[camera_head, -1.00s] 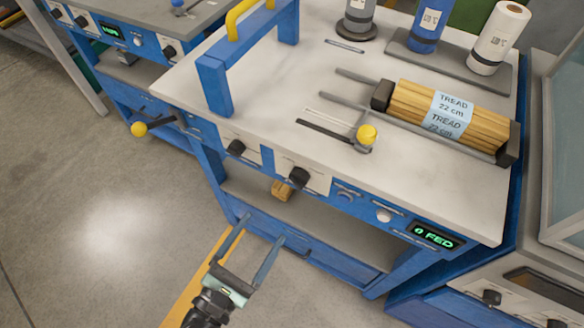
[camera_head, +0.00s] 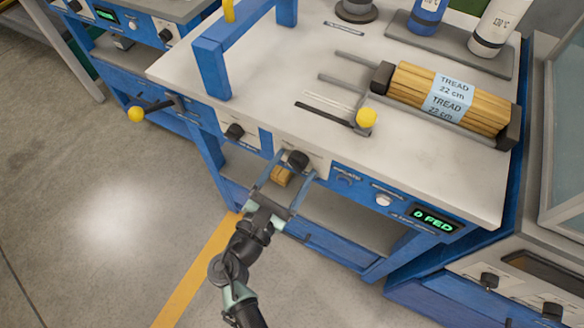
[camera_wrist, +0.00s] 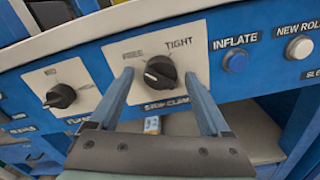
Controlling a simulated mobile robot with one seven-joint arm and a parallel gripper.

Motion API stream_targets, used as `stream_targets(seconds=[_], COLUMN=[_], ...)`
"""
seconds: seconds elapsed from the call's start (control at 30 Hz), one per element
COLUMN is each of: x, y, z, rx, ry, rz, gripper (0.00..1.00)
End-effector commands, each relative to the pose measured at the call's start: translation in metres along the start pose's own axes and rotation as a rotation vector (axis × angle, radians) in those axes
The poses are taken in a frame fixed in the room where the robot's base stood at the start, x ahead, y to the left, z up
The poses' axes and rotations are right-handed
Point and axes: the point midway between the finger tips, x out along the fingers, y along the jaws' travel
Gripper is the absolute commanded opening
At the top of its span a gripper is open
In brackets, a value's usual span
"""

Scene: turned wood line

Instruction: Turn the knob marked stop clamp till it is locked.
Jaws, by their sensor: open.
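The stop clamp knob (camera_wrist: 160,73) is a black round knob on a white plate in the wrist view. Its plate reads "TIGHT" at the upper right and a word that looks like "FREE" at the upper left. Its white pointer mark is on the left side, away from "TIGHT". The knob also shows in the head view (camera_head: 298,159) on the front panel of the blue bench. My gripper (camera_head: 291,163) is open in front of it. In the wrist view the fingers (camera_wrist: 166,84) stand on either side of the knob, and I cannot tell whether they touch it.
A second black knob (camera_wrist: 61,95) sits left of my fingers. An "INFLATE" button (camera_wrist: 235,62) and a "NEW ROLL" button (camera_wrist: 299,48) are to the right.

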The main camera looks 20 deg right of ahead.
Motion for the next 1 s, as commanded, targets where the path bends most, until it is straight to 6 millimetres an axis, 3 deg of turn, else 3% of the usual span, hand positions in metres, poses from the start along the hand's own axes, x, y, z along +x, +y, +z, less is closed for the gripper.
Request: stream_targets(seconds=[0.27,0.7,1.0], x=[0.0011,0.0007,0.0005], y=[-0.0002,-0.0002,-0.0004], z=[0.0,0.0,-0.001], rx=[0.0,0.0,0.03], ry=[0.0,0.0,0.0], rz=[-0.001,0.0,0.0], gripper=[0.79,0.0,0.0])
